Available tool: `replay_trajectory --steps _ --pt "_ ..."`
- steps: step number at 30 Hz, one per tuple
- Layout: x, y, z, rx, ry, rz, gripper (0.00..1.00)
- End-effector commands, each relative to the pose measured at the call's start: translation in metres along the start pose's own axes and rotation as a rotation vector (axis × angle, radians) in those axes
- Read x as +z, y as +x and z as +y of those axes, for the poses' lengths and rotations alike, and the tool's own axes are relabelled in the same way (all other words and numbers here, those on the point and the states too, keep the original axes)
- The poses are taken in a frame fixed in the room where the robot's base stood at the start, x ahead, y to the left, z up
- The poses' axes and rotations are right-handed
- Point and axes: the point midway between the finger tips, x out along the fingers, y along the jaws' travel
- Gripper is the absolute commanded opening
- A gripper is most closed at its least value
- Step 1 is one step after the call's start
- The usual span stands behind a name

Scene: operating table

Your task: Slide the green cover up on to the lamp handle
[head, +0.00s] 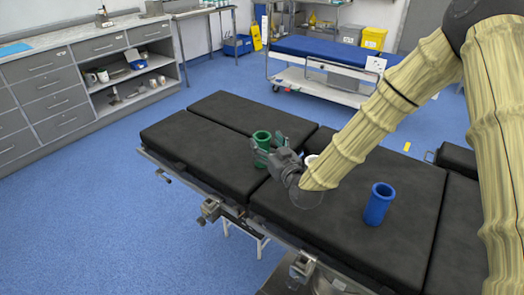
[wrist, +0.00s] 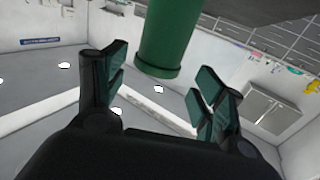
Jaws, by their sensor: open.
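The green cover (head: 262,138) is an upright, open-topped tube with a flared rim, over the black operating table (head: 225,165). In the wrist view the green cover (wrist: 172,36) shows between and beyond the fingertips, with clear gaps to both fingers. My gripper (head: 266,155) is open and low over the table, right at the cover. In the wrist view its two fingers (wrist: 160,66) stand wide apart with nothing between their pads. The gripper partly hides the cover's lower part. The lamp handle is not in view.
A blue cover (head: 380,204) stands upright on the table at the right. A white item (head: 311,159) is mostly hidden behind my arm. A blue-topped trolley (head: 325,50) stands behind, and grey cabinets (head: 50,90) at the left. Blue floor between is clear.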

Motion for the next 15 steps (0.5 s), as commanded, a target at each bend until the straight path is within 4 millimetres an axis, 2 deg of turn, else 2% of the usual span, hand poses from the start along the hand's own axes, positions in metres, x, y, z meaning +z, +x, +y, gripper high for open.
replay_trajectory --steps 9,15 --pt "-0.002 0.04 0.003 -0.002 0.0 0.0 0.69" --pt "-0.002 0.046 0.003 -0.002 0.0 0.001 0.69"
